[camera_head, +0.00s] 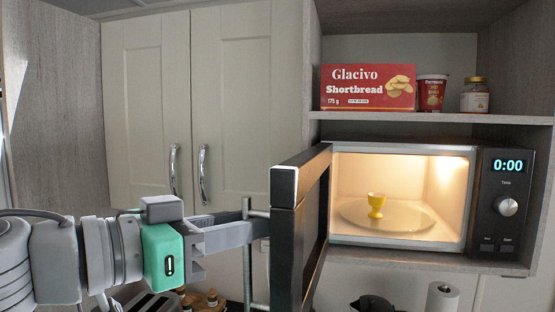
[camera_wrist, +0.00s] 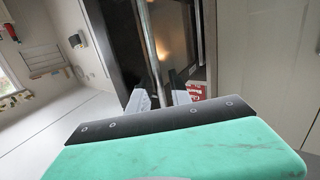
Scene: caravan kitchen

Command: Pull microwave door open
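The microwave (camera_head: 480,200) sits in a shelf niche at the right of the head view, its lit cavity exposed. Its dark door (camera_head: 292,235) stands wide open, swung out toward me and seen nearly edge-on. A metal bar handle (camera_head: 247,265) is on the door's outer side, left of it in the picture. My gripper (camera_head: 255,222) reaches the handle from the left. In the wrist view, the handle bar (camera_wrist: 150,45) runs down between my two fingers (camera_wrist: 161,98), which look spread apart around it. Whether either finger touches the bar is hard to tell.
A yellow egg cup (camera_head: 376,205) stands on the turntable plate (camera_head: 410,216) inside. A shortbread box (camera_head: 367,88), a red cup (camera_head: 431,92) and a jar (camera_head: 474,95) are on the shelf above. Closed cabinet doors (camera_head: 230,110) are behind my arm. A paper roll (camera_head: 441,298) stands below.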

